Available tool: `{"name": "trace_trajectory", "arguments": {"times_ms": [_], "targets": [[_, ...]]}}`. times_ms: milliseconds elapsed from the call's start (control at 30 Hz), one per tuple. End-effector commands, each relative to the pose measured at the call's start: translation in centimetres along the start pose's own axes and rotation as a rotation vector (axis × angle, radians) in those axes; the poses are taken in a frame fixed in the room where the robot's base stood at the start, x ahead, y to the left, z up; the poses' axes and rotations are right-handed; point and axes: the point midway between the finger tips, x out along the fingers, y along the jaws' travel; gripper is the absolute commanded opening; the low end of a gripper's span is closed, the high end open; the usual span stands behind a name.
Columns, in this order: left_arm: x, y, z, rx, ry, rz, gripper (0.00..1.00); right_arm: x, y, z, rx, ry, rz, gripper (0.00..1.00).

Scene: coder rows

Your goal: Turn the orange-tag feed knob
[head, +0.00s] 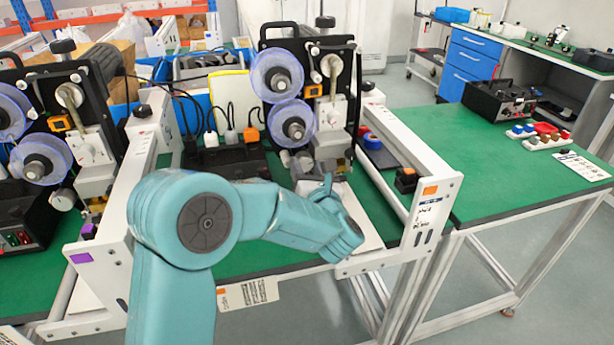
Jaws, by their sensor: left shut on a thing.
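The orange tag (430,190) is on the white end plate of the right-hand coder's rail. The coder (344,82) stands upright on the green bench, with two clear blue-rimmed reels on its left. My left arm comes in from the lower left and reaches across to the front of this coder. My left gripper (326,186) is low at the coder's base, just below its grey head block (332,152), with its jaws shut on a small part there. The jaws and wrist hide most of that part, which looks to be the feed knob. My right gripper is not in view.
A similar coder (85,110) with a purple tag (80,258) stands at the left. The green bench (500,190) at right is largely clear.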

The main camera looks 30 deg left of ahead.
Motion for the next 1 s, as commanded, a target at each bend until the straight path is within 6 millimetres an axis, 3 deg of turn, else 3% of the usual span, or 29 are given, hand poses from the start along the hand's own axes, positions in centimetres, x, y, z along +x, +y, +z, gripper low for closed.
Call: {"name": "trace_trajectory", "arguments": {"times_ms": [100,400,1000], "targets": [[0.0,-0.2,-0.6,0.102,-0.001,0.0,0.15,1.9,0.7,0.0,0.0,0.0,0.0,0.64],[0.0,-0.1,-0.4,0.387,0.0,0.0,0.15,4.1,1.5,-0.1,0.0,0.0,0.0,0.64],[0.0,-0.1,-0.1,0.814,0.002,-0.001,0.15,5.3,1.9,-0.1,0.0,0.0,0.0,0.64]]}}
